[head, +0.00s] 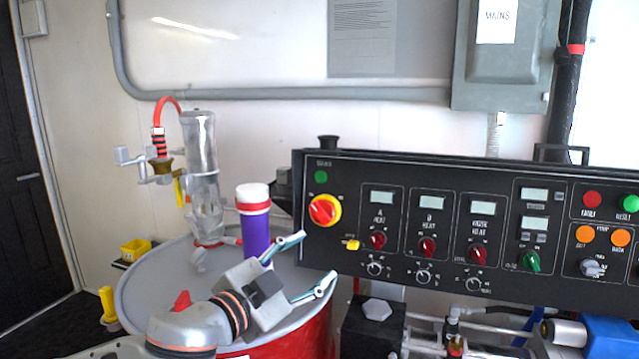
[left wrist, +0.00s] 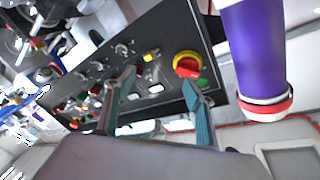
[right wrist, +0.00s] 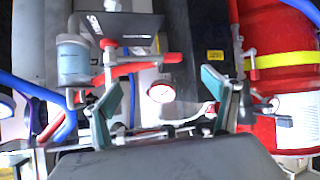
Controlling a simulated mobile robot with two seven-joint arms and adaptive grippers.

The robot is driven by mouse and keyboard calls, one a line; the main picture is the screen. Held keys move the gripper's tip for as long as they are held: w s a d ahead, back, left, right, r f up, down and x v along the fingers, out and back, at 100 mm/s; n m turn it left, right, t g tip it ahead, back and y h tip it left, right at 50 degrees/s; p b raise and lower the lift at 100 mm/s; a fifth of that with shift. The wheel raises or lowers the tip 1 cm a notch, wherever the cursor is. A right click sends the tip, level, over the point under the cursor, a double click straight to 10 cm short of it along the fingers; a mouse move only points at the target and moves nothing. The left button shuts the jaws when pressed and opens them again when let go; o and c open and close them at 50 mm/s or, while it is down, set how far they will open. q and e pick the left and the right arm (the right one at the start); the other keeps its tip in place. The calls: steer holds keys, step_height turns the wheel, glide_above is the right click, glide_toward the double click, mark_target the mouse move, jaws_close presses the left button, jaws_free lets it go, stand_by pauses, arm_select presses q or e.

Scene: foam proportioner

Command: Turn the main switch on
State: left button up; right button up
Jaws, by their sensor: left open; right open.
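The main switch (head: 324,210) is a red knob on a yellow ring at the left end of the black control panel (head: 345,262). It also shows in the left wrist view (left wrist: 187,67), just beyond one finger of my left gripper. My left gripper (head: 308,264) is open and empty, below and left of the switch and apart from it. My right gripper is outside the head view; in the right wrist view (right wrist: 170,108) its fingers are open, with hoses and a gauge beyond them.
A purple cylinder with a white and red cap (head: 255,222) stands right beside my left gripper. A grey MAINS box (head: 505,75) hangs on the wall above the panel.

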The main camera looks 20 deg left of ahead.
arm_select(q)
steer(key=y, duration=0.1)
glide_toward(320, 214)
steer(key=w, duration=0.1)
steer(key=shift+t, duration=0.4)
steer(key=x, duration=0.7)
steer(key=shift+w+d+f+p, duration=0.2)
steer(key=shift+f+p, duration=0.15)
steer(key=c, duration=1.1)
